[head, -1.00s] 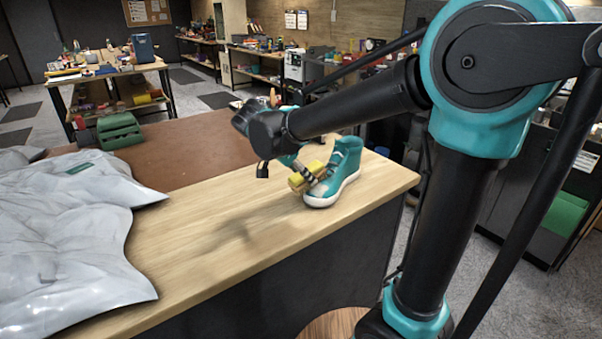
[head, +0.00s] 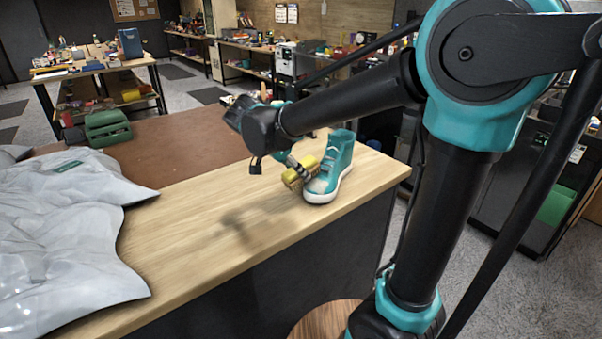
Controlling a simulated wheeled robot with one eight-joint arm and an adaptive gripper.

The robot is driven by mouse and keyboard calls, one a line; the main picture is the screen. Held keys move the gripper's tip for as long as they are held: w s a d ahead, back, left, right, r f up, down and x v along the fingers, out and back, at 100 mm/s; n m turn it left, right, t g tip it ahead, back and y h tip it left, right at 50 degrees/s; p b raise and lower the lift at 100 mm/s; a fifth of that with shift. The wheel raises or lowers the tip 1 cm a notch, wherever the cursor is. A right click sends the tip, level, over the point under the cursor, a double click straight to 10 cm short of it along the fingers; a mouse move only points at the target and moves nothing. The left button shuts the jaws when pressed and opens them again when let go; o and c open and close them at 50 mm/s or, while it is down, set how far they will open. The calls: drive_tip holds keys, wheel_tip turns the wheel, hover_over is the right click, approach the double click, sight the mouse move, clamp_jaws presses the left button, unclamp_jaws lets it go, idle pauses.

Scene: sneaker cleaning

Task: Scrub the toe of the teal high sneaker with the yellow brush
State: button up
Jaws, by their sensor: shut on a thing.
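The teal high sneaker (head: 341,158) stands upright on the wooden counter (head: 200,222) near its right end. Its pale toe points toward the lower left and has a brownish-grey patch on top. The yellow brush (head: 292,178) is beside the toe on its left, close to it; I cannot tell whether it touches. My gripper (head: 300,168) comes down from the upper left and is shut on the brush. My arm hides part of the view behind the gripper, and the fingertips are small and partly covered by the brush.
A crumpled silvery sheet (head: 60,240) covers the counter's left part. A brown mat (head: 185,150) lies along the back. Bare wood lies between sheet and sneaker, and the counter's front and right edges are near the sneaker.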

drive_tip(key=shift+w+a+f, duration=0.1)
drive_tip(key=shift+w+a, duration=0.4)
drive_tip(key=shift+w, duration=0.3)
drive_tip(key=shift+w+a, duration=0.55)
drive_tip(key=shift+w, duration=0.2)
drive_tip(key=shift+w+a+f, duration=0.1)
drive_tip(key=shift+w+a, duration=0.4)
drive_tip(key=shift+w, duration=0.3)
drive_tip(key=shift+r, duration=0.1)
drive_tip(key=shift+s+a+r, duration=0.15)
drive_tip(key=shift+a+r, duration=0.05)
drive_tip(key=shift+r, duration=0.75)
drive_tip(key=shift+s+a+r, duration=0.15)
drive_tip(key=shift+a+r, duration=0.05)
drive_tip(key=shift+r, duration=0.8)
drive_tip(key=shift+s+a+r, duration=0.15)
drive_tip(key=shift+a+r, duration=0.05)
drive_tip(key=shift+r, duration=0.75)
drive_tip(key=r, duration=0.3)
drive_tip(key=shift+s+a, duration=0.2)
drive_tip(key=shift+a, duration=0.1)
